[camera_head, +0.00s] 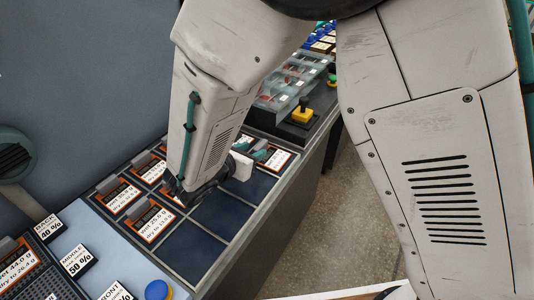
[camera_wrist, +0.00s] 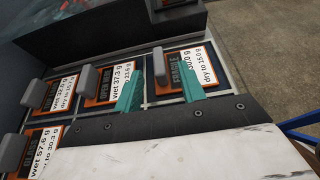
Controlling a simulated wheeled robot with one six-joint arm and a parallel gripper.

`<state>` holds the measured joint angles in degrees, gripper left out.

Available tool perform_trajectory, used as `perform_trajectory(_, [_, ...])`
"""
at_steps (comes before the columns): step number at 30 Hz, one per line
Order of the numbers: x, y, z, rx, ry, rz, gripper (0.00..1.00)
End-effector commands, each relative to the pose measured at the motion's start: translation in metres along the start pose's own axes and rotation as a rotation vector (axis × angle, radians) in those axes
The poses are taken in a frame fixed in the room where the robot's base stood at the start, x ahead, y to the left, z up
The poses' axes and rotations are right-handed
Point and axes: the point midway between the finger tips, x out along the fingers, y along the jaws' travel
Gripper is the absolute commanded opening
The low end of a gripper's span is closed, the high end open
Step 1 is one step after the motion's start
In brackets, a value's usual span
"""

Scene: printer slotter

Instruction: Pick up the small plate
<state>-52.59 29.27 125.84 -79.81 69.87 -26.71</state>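Several flat plates with orange borders, white weight labels and grey grip blocks lie in a gridded rack. The plate nearest my gripper is marked FRAGILE (camera_wrist: 172,76); its label end shows in the head view (camera_head: 281,160). Its grey block (camera_wrist: 158,66) appears between my fingertips in the wrist view; contact cannot be told. My gripper (camera_wrist: 160,88) has teal fingers spread apart, low over this plate; it also shows in the head view (camera_head: 253,151). Another plate (camera_wrist: 112,84) lies just left of it. Which one is the small plate is unclear.
Dark empty cells (camera_head: 221,215) lie in the rack's near row. A pale blue panel with percentage labels (camera_head: 78,260) is at lower left. Open floor (camera_head: 345,225) lies right.

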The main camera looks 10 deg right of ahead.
Motion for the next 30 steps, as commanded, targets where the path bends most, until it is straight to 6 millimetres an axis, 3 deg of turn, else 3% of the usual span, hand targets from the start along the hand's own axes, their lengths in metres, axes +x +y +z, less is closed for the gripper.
perform_trajectory(10, [0.049,0.001,0.001,0.002,0.000,-0.005,0.40])
perform_trajectory(20, [0.056,0.001,0.001,0.002,0.000,-0.002,0.40])
perform_trajectory(24, [0.056,0.001,0.001,0.002,0.000,-0.003,0.01])
perform_trajectory(30, [0.056,0.001,0.001,0.003,0.000,-0.003,0.00])
